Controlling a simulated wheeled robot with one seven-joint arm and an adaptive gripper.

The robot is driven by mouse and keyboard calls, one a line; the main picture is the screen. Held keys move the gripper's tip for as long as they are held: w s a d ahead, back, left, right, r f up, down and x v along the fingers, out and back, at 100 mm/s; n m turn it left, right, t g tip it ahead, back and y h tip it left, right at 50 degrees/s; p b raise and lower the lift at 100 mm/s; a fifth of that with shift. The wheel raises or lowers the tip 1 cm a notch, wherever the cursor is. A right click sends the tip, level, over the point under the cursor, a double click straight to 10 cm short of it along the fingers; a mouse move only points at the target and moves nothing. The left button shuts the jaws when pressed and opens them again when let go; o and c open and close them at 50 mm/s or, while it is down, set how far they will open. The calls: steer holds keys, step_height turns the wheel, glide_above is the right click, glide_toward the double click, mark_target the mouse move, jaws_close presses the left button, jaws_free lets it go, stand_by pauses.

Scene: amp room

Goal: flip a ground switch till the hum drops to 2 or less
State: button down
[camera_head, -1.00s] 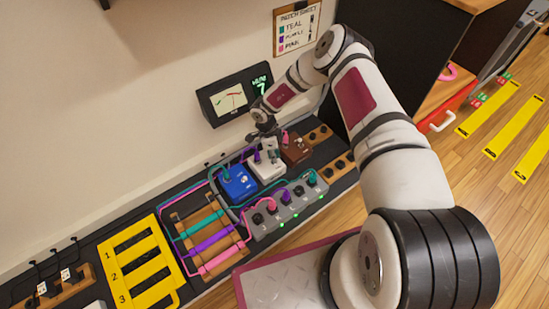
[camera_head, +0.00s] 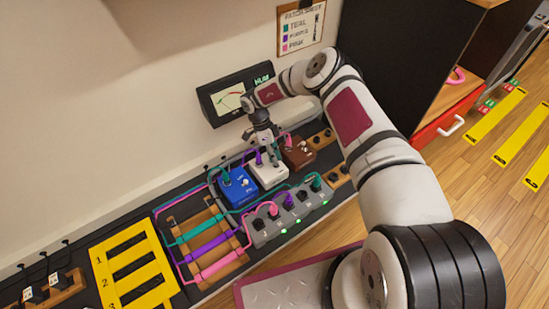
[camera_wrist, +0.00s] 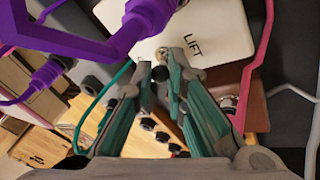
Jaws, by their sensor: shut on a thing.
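A white box (camera_head: 266,176) stands between a blue box (camera_head: 238,190) and a brown box (camera_head: 298,152). In the wrist view the white box (camera_wrist: 215,30) is marked LIFT and has a small metal toggle switch (camera_wrist: 163,56) at its edge. My gripper (camera_head: 272,160) is over the white box. In the wrist view my gripper (camera_wrist: 160,76) has its fingertips close about the toggle, shut on it; its tip is partly hidden. The hum meter (camera_head: 229,100) is on the wall behind; its dial shows, but my arm hides the number below HUM.
A grey strip of jacks (camera_head: 272,232) with coloured plugs and green lights lies in front. Teal, purple and pink cables (camera_head: 205,238) run at left, beside a yellow numbered rack (camera_head: 135,262). Purple plugs and cable (camera_wrist: 145,18) are close to my fingers. A patch sheet (camera_head: 302,25) hangs above.

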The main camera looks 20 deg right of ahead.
steer(key=c, duration=1.6)
jaws_free()
step_height(320, 180, up, 10)
steer(key=shift+f, duration=0.1)
